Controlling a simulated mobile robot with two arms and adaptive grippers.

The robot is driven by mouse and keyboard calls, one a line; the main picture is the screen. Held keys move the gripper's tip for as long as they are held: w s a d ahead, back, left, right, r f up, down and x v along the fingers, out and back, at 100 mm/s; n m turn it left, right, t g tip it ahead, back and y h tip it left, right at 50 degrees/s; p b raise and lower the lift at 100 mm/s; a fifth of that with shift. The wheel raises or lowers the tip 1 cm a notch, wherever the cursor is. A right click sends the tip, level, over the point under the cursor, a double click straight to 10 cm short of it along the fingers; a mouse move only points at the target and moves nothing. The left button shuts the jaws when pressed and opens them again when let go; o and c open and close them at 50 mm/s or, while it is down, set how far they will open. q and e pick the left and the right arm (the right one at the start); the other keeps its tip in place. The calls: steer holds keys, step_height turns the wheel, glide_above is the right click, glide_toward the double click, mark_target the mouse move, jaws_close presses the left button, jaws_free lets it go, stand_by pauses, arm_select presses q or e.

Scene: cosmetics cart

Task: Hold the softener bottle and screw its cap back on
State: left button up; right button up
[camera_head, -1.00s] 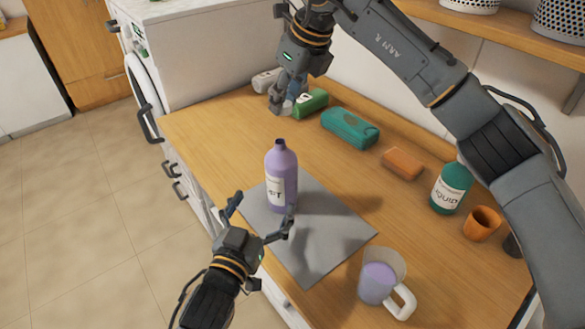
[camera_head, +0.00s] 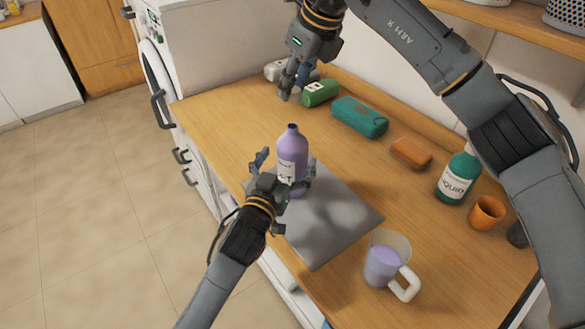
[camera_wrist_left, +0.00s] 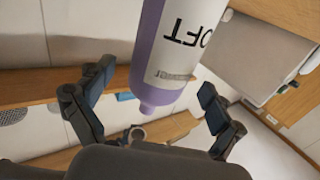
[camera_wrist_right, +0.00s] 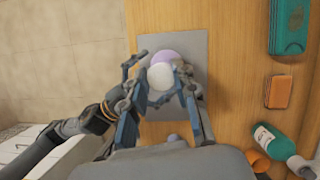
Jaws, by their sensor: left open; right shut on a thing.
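The purple softener bottle (camera_head: 292,155) stands upright and uncapped on the grey mat (camera_head: 340,215). My left gripper (camera_head: 285,170) is open, with its fingers on either side of the bottle's body. In the left wrist view the bottle (camera_wrist_left: 172,55) appears upside down between the fingers, with visible gaps. My right gripper (camera_head: 290,90) is shut, higher up and above the bottle's far side in the head view. In the right wrist view a whitish round piece, seemingly the cap (camera_wrist_right: 161,76), is between its fingertips, overlapping the purple bottle (camera_wrist_right: 166,55) behind it.
A measuring cup (camera_head: 378,245) with purple liquid stands by the mat's right corner. A green bottle (camera_head: 322,92), teal pack (camera_head: 360,117), orange sponge (camera_head: 411,153), teal bottle (camera_head: 457,178) and orange cup (camera_head: 487,212) line the back. The counter's left part is clear.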

arm_select(q)
steer(key=shift+x, duration=1)
arm_select(e)
steer(key=shift+w, duration=0.1)
arm_select(q)
steer(key=shift+w, duration=0.15)
steer(key=shift+c, duration=0.5)
steer(key=c, duration=1.7)
arm_select(e)
glide_above(291, 125)
steer(key=shift+s+d+f, duration=0.15)
steer(key=shift+d+f, duration=0.05)
steer(key=shift+f, duration=1.05)
steer(key=shift+s+d+f, duration=0.15)
steer(key=shift+f, duration=1.1)
steer(key=shift+f, duration=0.85)
steer(key=shift+f, duration=0.55)
